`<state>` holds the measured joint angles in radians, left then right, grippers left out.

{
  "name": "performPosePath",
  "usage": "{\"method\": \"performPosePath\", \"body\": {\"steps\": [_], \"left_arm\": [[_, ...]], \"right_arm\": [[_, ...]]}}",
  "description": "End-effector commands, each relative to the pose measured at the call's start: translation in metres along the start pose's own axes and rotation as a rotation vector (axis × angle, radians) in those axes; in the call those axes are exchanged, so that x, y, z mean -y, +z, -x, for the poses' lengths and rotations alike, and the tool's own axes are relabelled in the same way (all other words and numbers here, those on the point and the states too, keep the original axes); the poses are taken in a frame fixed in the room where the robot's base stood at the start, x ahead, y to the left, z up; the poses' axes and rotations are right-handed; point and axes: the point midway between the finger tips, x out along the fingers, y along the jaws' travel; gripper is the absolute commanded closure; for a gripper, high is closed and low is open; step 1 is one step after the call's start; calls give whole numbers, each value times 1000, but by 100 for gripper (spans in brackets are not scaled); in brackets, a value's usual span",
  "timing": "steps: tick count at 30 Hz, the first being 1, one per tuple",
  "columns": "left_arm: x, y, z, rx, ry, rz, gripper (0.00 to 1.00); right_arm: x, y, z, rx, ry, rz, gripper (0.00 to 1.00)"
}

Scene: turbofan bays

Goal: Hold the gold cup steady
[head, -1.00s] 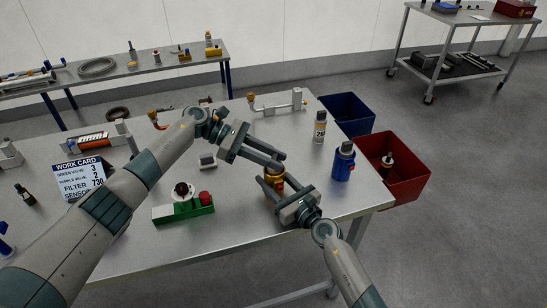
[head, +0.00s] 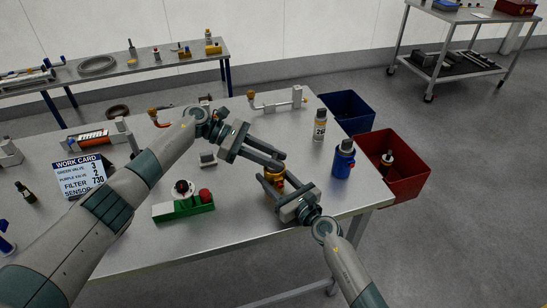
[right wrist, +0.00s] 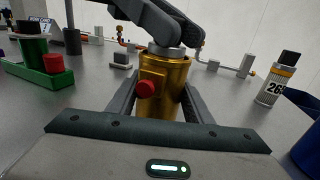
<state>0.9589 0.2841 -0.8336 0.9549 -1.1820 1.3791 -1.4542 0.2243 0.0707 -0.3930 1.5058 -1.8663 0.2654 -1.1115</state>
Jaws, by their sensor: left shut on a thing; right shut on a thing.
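The gold cup (right wrist: 165,88) stands upright in the right wrist view, with a red knob (right wrist: 146,88) on its side and a grey top. In the head view the gold cup (head: 276,181) is partly hidden between the grippers. My right gripper (head: 272,186) is shut on the cup's body, one finger at each side. My left gripper (head: 282,160) comes in from the left over the cup and is shut at its top; its fingers also show in the right wrist view (right wrist: 172,38). What exactly the left fingers grip is partly hidden.
A green tray (head: 190,212) with a red-capped part lies left of the cup. A blue bottle (head: 343,160) and a labelled can (head: 320,126) stand to the right. A work card (head: 80,177) is at left. Red (head: 412,182) and blue (head: 365,117) bins are beyond the right edge.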

Motion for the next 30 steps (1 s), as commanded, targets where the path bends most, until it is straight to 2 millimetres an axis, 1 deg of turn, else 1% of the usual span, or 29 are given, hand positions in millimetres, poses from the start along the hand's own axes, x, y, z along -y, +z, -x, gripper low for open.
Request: {"method": "performPosePath", "body": {"steps": [1, 4, 5, 6, 7, 16, 20, 23, 26, 30], "left_arm": [[1, -3, -1, -3, 0, 3, 100], [1, -3, -1, -4, 0, 3, 100], [1, -3, -1, -4, -1, 3, 68], [1, -3, -1, -4, 0, 3, 59], [1, -3, -1, -4, 0, 3, 54], [0, -2, 0, -3, 0, 2, 54], [0, -2, 4, -3, 1, 2, 54], [0, -2, 11, -2, 0, 2, 54], [0, -2, 23, -3, 2, 2, 54], [0, -2, 46, -4, 2, 2, 54]], "right_arm": [[-1, 0, 0, 0, 1, -1, 83], [-1, 0, 0, 1, 1, -1, 83], [-1, 0, 0, 1, 1, -1, 83], [-1, 0, 0, 1, 1, -1, 83], [-1, 0, 0, 1, 1, -1, 83], [0, 0, 0, 1, 1, -1, 83], [0, 0, 0, 1, 1, -1, 83], [0, 0, 0, 1, 1, -1, 83], [0, 0, 0, 1, 0, 0, 83], [0, 0, 0, 1, 0, 0, 83]]}}
